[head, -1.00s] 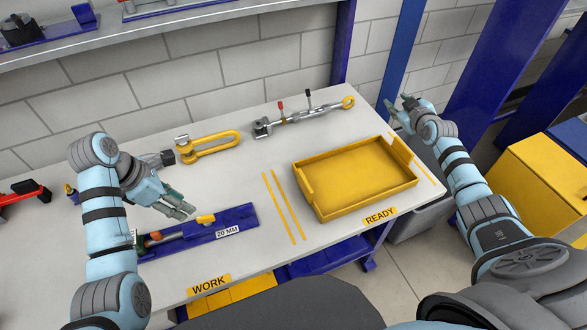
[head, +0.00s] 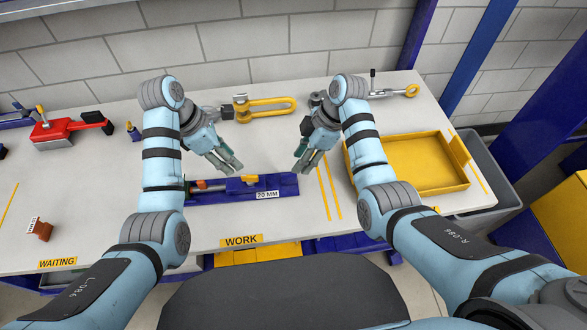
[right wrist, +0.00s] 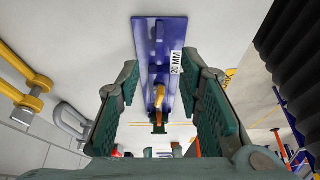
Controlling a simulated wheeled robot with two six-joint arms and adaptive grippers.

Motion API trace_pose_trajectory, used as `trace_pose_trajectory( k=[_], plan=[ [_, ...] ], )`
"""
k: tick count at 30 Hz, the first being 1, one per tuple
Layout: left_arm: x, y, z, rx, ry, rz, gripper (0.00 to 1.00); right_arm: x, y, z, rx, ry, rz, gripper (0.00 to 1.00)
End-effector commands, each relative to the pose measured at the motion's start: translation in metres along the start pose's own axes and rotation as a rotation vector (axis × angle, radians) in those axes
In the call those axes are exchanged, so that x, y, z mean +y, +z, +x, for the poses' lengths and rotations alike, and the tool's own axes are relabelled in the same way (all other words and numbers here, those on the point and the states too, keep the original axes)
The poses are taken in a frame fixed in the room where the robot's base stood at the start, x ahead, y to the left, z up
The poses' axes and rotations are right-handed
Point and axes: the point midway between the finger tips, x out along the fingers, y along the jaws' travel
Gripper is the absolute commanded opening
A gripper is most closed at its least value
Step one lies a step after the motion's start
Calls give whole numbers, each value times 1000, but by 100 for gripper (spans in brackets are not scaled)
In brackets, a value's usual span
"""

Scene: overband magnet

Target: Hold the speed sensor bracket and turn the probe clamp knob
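A long blue bracket plate (head: 215,196) with a "20 MM" label lies on the bench above the WORK label. I take it for the speed sensor bracket. A yellow knob-like part (head: 250,179) sits on it, and a part with an orange end (head: 201,185) lies along its left half. In the right wrist view the plate (right wrist: 160,60) and the yellow part (right wrist: 159,94) show beyond the fingers. My left gripper (head: 228,162) is above and behind the plate, its fingers apart and empty. My right gripper (head: 308,164) is open and empty beyond the plate's right end.
A yellow tray (head: 467,172) stands to the right behind my right arm. A red tool (head: 68,130) and a small brown part (head: 40,230) are on the left.

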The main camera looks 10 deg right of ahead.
Motion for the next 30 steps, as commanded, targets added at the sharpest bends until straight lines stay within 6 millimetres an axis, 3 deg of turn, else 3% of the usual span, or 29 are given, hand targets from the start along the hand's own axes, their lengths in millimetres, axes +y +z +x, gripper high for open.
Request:
trace_pose_trajectory(
  k=[6,10,20,27,30],
  plan=[
    [0,0,0,0,0,0,33,-1,0,58,1,-4,2,33],
    [0,0,0,0,0,0,33,0,0,79,1,-2,3,33],
    [0,0,0,0,0,0,33,1,0,89,0,2,2,33],
    [0,0,0,0,0,0,33,0,1,89,0,2,2,0],
    [0,0,0,0,0,0,33,0,1,88,0,2,2,0]
  ],
)
